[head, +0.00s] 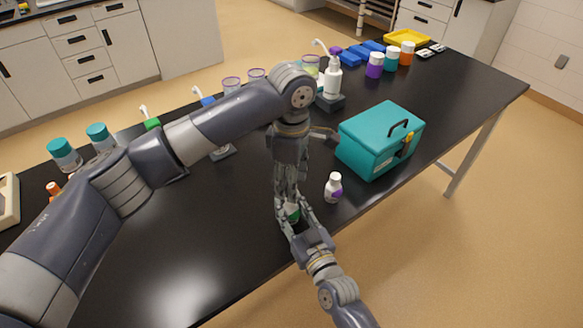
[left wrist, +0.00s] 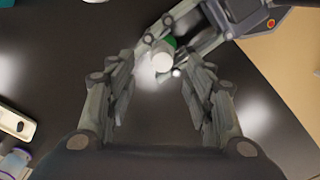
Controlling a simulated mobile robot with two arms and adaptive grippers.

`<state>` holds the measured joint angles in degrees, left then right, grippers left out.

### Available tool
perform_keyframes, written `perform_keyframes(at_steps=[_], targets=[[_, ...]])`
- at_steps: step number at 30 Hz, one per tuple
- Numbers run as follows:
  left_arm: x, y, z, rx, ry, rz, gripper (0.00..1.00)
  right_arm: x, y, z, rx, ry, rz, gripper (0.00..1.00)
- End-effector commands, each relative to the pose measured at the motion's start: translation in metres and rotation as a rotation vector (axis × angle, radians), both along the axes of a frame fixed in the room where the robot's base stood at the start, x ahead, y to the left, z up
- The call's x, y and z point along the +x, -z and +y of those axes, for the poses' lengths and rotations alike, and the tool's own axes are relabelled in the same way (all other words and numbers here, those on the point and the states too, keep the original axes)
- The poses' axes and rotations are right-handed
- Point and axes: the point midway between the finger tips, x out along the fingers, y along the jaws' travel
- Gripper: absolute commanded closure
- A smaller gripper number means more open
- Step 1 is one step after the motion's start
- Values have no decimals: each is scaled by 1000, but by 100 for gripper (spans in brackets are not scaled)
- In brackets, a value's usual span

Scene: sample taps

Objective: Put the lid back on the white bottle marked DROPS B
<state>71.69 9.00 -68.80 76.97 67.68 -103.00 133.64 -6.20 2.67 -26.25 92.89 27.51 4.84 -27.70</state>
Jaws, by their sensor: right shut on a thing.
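A small white bottle with a green band (head: 292,211) is in my right gripper (head: 293,222), low over the table's front edge. The right jaws are shut around it. In the left wrist view its round white top (left wrist: 162,62) and some green (left wrist: 172,42) show. I cannot tell whether that top is a lid, and no lettering is readable. My left gripper (head: 288,192) points down just above the bottle. In the left wrist view the left fingers (left wrist: 162,75) are apart, either side of the white top, with gaps showing.
A white bottle with a purple label (head: 333,187) stands close to the right of the grippers. A teal box (head: 372,147) with a black handle is behind it. A pump bottle (head: 332,82) and several jars stand farther back. The black table (head: 185,240) is clear at left front.

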Motion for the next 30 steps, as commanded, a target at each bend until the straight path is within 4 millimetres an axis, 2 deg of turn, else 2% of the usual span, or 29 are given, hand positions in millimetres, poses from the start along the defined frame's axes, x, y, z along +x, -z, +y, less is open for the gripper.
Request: perform_keyframes(at_steps=[1,3,6,10,22,26,30], targets=[[1,-19,-1,-4,-44,-5,52,0,0,0,-1,0,1,100],[-1,-39,-1,-5,-105,-4,52,0,1,-1,-2,0,2,100],[-3,-60,-1,-4,-170,-2,52,0,2,-1,-3,0,3,100],[-5,-73,0,-3,-210,-2,52,0,2,-1,-4,0,5,100],[-5,-71,0,-3,-213,-1,52,0,3,-1,-5,0,6,100],[-5,-57,0,-2,-213,1,52,0,3,-1,-5,0,6,100],[-5,-33,0,-3,-213,1,52,0,3,-1,-5,0,6,100]])
